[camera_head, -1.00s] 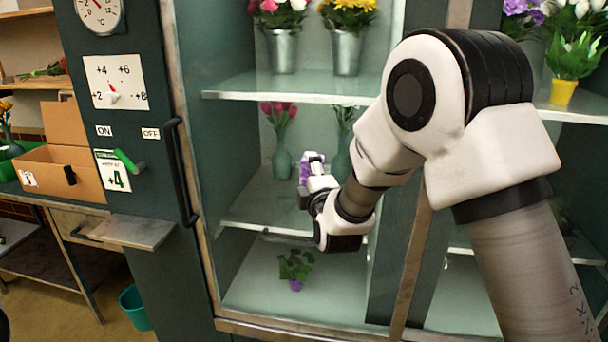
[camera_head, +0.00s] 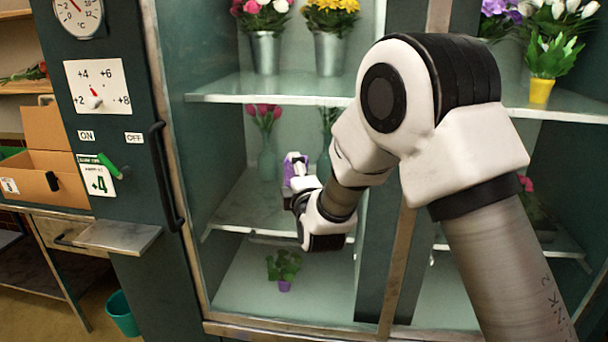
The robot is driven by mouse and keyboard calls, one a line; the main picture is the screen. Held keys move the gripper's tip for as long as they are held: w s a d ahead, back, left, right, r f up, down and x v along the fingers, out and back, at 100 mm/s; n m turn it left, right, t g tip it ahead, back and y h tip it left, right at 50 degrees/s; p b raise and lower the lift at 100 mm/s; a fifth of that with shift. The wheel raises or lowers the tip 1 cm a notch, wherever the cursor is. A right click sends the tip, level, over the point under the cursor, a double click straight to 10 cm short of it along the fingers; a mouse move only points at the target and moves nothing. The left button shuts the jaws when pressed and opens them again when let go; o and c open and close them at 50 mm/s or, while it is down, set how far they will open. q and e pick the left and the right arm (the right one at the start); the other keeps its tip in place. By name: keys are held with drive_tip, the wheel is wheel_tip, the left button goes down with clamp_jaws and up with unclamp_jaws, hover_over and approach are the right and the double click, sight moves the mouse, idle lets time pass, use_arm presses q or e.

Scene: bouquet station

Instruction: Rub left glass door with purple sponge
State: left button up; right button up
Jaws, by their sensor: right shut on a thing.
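The left glass door (camera_head: 228,210) is the clear pane of the dark green cabinet, in a metal frame with a black handle (camera_head: 166,177) on its left. My right gripper (camera_head: 296,172) is in front of this pane, at the height between the two shelves. It is shut on the purple sponge (camera_head: 289,168), of which only a small purple part shows beside the fingers. The sponge faces the pane; I cannot tell if it touches the glass. My right arm hides part of the pane and the middle post. My left gripper is out of view.
Behind the glass are metal buckets of flowers (camera_head: 265,52), vases and a small potted plant (camera_head: 284,268). Left of the door are a dial panel (camera_head: 97,87), a green lever (camera_head: 108,165), a small ledge (camera_head: 118,236) and a cardboard box (camera_head: 60,178). A teal bin (camera_head: 122,313) stands on the floor.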

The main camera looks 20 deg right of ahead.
drive_tip(key=shift+w+a+r, duration=0.1)
drive_tip(key=shift+w+a, duration=0.2)
drive_tip(key=shift+a, duration=0.1)
drive_tip(key=shift+w+a+p, duration=0.2)
drive_tip(key=shift+w+a, duration=0.25)
drive_tip(key=shift+a, duration=0.2)
drive_tip(key=shift+w+a+p, duration=0.2)
drive_tip(key=shift+w+a, duration=0.2)
drive_tip(key=shift+a, duration=0.2)
drive_tip(key=shift+w+a, duration=0.15)
drive_tip(key=shift+a, duration=0.1)
drive_tip(key=w+a, duration=0.1)
drive_tip(key=a, duration=0.1)
drive_tip(key=shift+w+a+p, duration=0.35)
drive_tip(key=shift+w+p, duration=0.05)
drive_tip(key=shift+s+d, duration=0.1)
